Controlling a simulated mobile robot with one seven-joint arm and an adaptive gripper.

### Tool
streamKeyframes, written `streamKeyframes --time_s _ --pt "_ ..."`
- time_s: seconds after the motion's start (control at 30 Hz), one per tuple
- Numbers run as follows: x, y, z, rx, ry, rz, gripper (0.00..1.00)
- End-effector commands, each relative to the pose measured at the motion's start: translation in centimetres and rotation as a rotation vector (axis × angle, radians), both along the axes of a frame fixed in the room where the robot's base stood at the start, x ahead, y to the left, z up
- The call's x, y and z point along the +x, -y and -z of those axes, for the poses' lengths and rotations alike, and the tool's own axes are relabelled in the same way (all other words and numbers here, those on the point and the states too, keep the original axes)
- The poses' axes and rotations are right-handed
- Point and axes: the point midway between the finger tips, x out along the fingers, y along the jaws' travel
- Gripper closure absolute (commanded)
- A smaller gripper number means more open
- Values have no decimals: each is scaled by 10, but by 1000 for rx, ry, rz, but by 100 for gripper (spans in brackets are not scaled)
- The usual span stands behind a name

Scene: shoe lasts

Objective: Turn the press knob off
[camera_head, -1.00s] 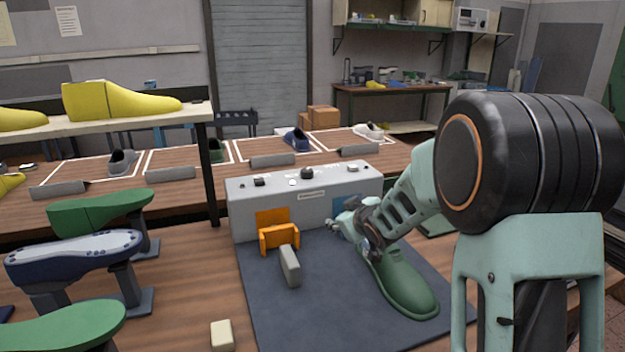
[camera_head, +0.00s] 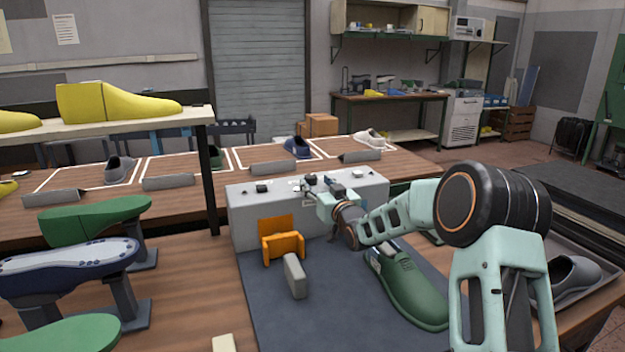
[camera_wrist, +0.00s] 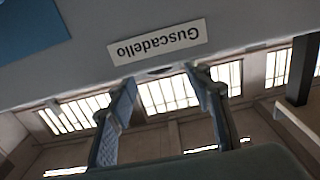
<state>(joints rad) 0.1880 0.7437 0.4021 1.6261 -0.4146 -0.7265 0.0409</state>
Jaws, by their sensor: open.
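The grey press box (camera_head: 285,210) stands at the back of a dark mat, with small dark controls along its top. A dark control (camera_head: 262,188) shows at the left of the top. The larger dark knob near the top's middle is largely hidden by my gripper (camera_head: 309,185). My gripper is at the box's upper front edge. In the wrist view my gripper (camera_wrist: 160,76) has its two fingers apart, with a label reading "Guscadello" (camera_wrist: 157,41) upside down above them. A small dark shape (camera_wrist: 160,70) shows between the fingertips, perhaps the knob; contact cannot be told.
An orange bracket (camera_head: 283,247) and a grey block (camera_head: 295,276) stand before the press. A green shoe (camera_head: 412,287) lies on the mat (camera_head: 330,320) under my arm. Shoe lasts on stands fill the left, below a shelf (camera_head: 150,124) with yellow lasts.

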Motion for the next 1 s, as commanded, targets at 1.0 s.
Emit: streamKeyframes --time_s 1.0 --pt "35 -15 0 -1 -1 0 86"
